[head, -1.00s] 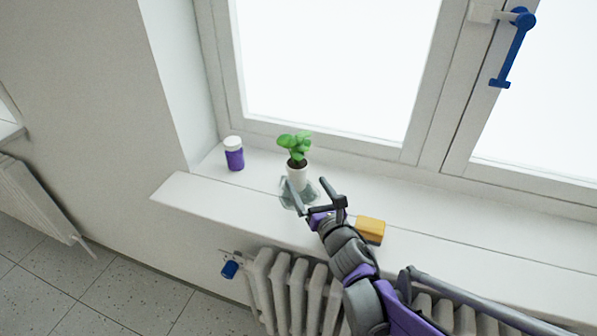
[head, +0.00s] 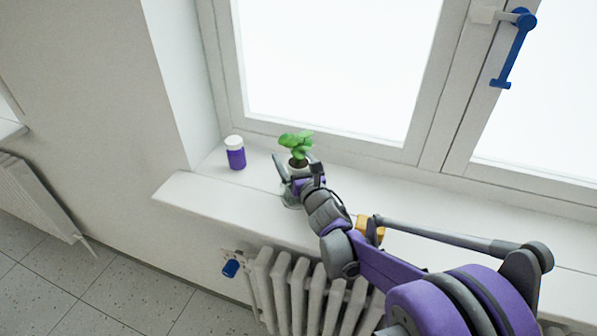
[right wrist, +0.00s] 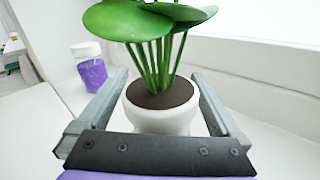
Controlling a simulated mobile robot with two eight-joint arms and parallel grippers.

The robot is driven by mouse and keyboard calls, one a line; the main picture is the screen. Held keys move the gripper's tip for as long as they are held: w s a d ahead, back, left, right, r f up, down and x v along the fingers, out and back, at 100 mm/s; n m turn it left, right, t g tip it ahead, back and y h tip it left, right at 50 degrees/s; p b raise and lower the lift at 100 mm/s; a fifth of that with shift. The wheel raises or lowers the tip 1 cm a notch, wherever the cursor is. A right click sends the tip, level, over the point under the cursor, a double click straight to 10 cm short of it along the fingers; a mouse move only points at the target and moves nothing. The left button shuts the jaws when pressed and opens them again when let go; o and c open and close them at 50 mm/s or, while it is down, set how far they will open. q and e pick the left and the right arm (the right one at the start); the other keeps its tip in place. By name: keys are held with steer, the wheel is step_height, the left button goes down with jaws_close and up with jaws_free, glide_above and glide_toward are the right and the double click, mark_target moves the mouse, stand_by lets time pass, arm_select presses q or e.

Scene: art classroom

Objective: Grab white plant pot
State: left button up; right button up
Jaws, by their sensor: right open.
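The white plant pot (right wrist: 160,118) holds dark soil and a green leafy plant (head: 297,143). It stands upright on the windowsill (head: 205,199), and in the head view my gripper hides most of it. My right gripper (head: 294,165) is open around the pot. In the right wrist view the fingers of my right gripper (right wrist: 161,85) lie on either side of the pot, with a small gap to each side. My left gripper is not in view.
A purple jar with a white lid (head: 235,153) stands left of the pot. A yellow block (head: 368,229) lies on the sill, partly behind my arm. The window frame (head: 345,142) is behind the pot, and a radiator (head: 290,290) is below the sill.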

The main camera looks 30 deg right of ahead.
jaws_close()
stand_by(0.4)
steer(key=shift+r, duration=0.1)
